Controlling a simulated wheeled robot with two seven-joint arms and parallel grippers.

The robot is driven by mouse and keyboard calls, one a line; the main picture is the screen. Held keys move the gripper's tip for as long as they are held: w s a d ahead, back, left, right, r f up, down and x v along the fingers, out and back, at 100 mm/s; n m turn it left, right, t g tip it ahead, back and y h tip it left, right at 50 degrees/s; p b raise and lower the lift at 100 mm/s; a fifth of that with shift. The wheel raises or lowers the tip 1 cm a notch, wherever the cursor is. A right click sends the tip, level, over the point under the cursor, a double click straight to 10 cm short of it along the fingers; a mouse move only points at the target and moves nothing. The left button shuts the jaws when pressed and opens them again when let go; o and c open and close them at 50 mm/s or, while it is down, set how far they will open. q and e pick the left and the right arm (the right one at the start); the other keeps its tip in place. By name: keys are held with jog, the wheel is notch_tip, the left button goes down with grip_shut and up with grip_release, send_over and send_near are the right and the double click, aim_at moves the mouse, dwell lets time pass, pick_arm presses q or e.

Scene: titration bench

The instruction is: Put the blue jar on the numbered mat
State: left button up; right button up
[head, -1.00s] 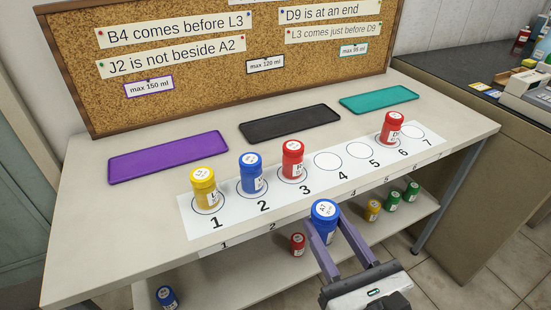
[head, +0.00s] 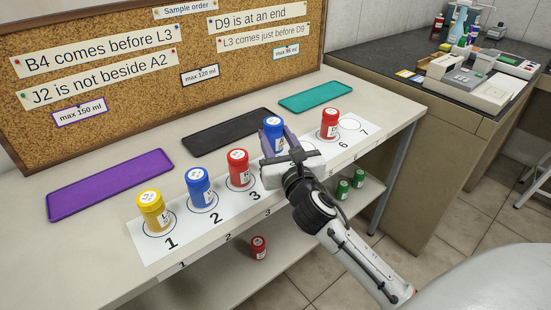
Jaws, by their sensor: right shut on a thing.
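My right gripper (head: 280,142) is shut on a blue jar (head: 273,128), held upright over the numbered mat (head: 152,248), around spot 4. My gripper hides the jar's lower part and spots 4 and 5, so I cannot tell whether the jar touches the mat. On the mat, a yellow jar (head: 153,212) stands on 1, another blue jar (head: 199,190) on 2, a red jar (head: 239,170) on 3 and another red jar (head: 330,125) on 6. Spot 7 is empty. My left gripper is not in view.
Purple (head: 108,185), black (head: 226,131) and teal (head: 315,96) trays lie behind the mat. A cork board (head: 150,85) with notes stands at the back. The lower shelf holds a red jar (head: 258,247) and green jars (head: 343,188). A dark side counter (head: 395,60) is at right.

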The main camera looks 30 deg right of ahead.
aim_at(276, 153)
jog(key=shift+f+b, duration=0.95)
jog(key=shift+f, duration=1.5)
jog(key=o, duration=1.1)
jog(key=shift+c, duration=0.2)
jog(key=shift+r, duration=0.1)
jog(key=shift+s, duration=0.15)
jog(key=v, duration=1.1)
jog(key=shift+s, duration=0.35)
jog(key=shift+a+r, duration=0.1)
jog(key=shift+a, duration=0.05)
